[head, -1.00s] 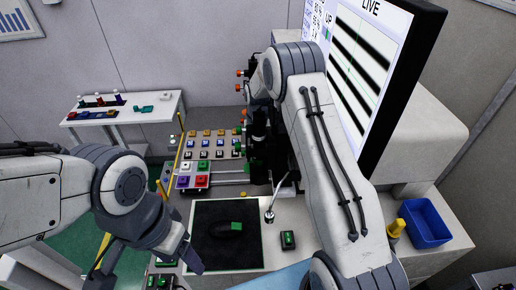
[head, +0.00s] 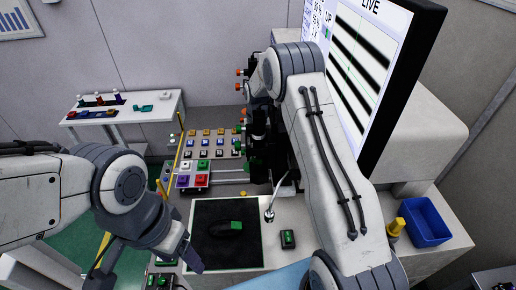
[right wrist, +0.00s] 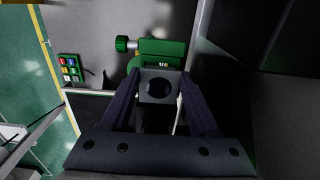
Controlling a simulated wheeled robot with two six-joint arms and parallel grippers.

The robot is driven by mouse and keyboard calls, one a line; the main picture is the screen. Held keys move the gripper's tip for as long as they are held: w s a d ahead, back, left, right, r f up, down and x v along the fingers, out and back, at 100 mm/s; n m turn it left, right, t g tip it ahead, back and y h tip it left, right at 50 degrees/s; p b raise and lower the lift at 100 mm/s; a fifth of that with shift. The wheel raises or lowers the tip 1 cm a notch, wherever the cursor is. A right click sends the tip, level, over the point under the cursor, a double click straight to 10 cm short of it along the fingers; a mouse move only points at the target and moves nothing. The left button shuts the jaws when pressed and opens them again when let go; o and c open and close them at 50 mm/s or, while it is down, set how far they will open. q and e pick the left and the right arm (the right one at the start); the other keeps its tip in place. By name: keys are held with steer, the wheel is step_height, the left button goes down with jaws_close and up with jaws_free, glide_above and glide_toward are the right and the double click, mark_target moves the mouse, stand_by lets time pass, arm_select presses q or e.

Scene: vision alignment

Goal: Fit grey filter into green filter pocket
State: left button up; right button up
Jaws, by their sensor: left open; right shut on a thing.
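The grey filter (right wrist: 158,87), a small square plate with a round dark hole, sits between the fingers of my right gripper (right wrist: 160,92) in the right wrist view. The gripper is shut on it. The green filter pocket (right wrist: 162,50) is just beyond the filter, with a green knob on its left. The filter overlaps its lower edge in the picture, and I cannot tell whether they touch. In the head view my right arm hides the filter and its gripper. My left gripper (head: 190,256) is open and empty, left of the black mat.
The black mat (head: 212,212) carries a dark object with a green patch. A colored button panel (head: 212,150) stands behind it. A monitor (head: 375,70) and a blue bin (head: 426,222) are at right. A side table (head: 135,122) is at back left.

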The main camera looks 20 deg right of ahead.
steer(key=shift+f+b, duration=0.35)
steer(key=shift+f, duration=0.2)
stand_by(0.4)
steer(key=o, duration=1.4)
